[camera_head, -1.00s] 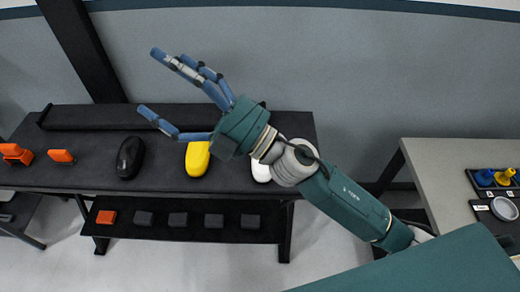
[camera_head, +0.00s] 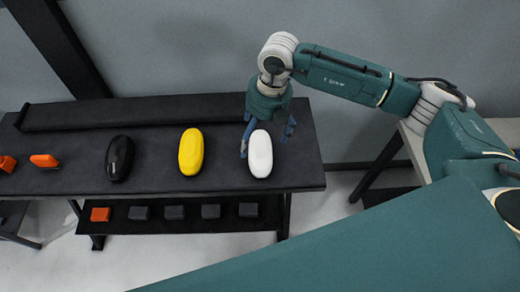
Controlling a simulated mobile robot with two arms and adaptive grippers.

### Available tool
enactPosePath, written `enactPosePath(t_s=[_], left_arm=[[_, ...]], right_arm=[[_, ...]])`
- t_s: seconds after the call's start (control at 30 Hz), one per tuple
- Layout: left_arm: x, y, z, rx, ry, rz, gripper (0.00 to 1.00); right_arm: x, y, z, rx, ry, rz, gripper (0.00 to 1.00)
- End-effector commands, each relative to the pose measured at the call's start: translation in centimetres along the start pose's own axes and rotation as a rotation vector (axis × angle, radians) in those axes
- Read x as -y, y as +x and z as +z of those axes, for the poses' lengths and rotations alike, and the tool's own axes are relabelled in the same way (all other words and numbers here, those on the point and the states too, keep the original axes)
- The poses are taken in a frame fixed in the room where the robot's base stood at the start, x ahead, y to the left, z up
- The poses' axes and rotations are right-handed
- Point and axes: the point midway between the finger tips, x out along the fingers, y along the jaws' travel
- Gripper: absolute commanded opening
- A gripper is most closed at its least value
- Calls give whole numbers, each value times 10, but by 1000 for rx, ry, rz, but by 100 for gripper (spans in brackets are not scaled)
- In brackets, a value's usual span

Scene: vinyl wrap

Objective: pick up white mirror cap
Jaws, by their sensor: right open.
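The white mirror cap (camera_head: 261,154) is a smooth oval lying on the dark table (camera_head: 215,180), near its right end. It is the rightmost of three caps in a row. My right gripper (camera_head: 266,138) hangs down just behind and over the cap, with blue fingers spread on its left and right sides. The gripper is open and holds nothing. I cannot tell whether the fingers touch the cap. My left gripper is out of view.
A yellow cap (camera_head: 191,152) and a black cap (camera_head: 119,158) lie to the left, then orange tools (camera_head: 45,160). A long dark bar (camera_head: 140,112) runs along the table's back. The lower shelf (camera_head: 170,222) holds several small blocks. A grey table (camera_head: 413,140) stands at right.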

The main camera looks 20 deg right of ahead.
Motion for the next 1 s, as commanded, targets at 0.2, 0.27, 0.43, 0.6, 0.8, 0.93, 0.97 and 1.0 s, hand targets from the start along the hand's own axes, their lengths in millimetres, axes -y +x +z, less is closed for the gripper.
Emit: enactPosePath(t_s=[0.2, 0.27, 0.43, 0.6, 0.8, 0.93, 0.97, 1.0], left_arm=[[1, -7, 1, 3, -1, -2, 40], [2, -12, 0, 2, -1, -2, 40], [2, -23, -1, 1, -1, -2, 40], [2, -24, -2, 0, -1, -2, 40], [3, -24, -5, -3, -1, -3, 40], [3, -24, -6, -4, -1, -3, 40], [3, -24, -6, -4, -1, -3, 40], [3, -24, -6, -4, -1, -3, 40]], right_arm=[[1, 16, 0, -2, -2, 0, 100], [2, 22, 0, -3, 0, 0, 100], [4, 50, 2, -4, -2, 1, 100], [4, 63, 3, -1, -3, 3, 100], [4, 65, 3, -1, -4, 3, 100], [4, 64, 3, -1, -3, 3, 76], [4, 64, 3, -1, -3, 3, 70], [4, 64, 3, -1, -3, 3, 62]])
